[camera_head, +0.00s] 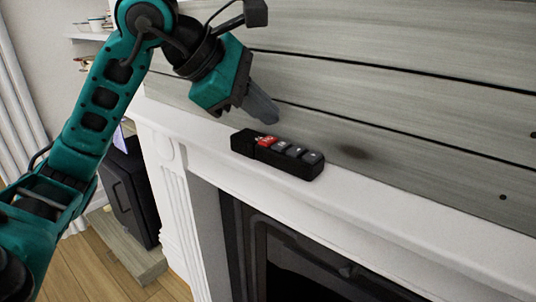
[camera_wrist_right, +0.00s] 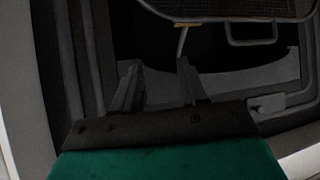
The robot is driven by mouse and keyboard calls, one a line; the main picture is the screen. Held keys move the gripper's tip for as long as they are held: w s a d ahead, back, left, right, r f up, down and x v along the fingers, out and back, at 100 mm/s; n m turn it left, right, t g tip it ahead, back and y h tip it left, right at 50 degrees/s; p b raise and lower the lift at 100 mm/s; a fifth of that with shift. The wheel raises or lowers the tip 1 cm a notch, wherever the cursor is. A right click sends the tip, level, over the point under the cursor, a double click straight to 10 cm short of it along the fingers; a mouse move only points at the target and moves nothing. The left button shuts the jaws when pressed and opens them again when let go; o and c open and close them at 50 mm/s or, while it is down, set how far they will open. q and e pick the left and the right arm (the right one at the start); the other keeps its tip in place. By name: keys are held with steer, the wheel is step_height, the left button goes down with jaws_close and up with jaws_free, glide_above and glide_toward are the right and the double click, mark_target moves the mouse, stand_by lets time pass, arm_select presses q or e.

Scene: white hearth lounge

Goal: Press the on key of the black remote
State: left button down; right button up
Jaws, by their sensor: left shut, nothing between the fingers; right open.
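The black remote (camera_head: 281,158) lies on the white mantel shelf, close to the wood-plank wall. A red key (camera_head: 267,141) sits toward its left end, with several dark grey keys to the right of it. The key markings are too small to read surely. My left gripper (camera_head: 270,114) is shut and empty, its fingers pointing down and right. It appears just above and behind the remote's left end, apart from it. My right gripper (camera_wrist_right: 158,68) shows only in the right wrist view, open and empty, in front of the dark fireplace opening.
The mantel shelf (camera_head: 400,222) is clear to the right of the remote. The grey plank wall (camera_head: 400,110) rises right behind it. The dark fireplace (camera_head: 300,262) is below. A black cabinet (camera_head: 130,190) stands at the lower left.

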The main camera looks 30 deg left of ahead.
arm_select(q)
steer(key=shift+f, duration=0.5)
stand_by(0.4)
stand_by(1.3)
steer(key=shift+f+b, duration=0.4)
steer(key=shift+b, duration=0.25)
steer(key=shift+f+b, duration=0.4)
steer(key=shift+r, duration=0.15)
stand_by(0.4)
steer(key=shift+r+p, duration=0.7)
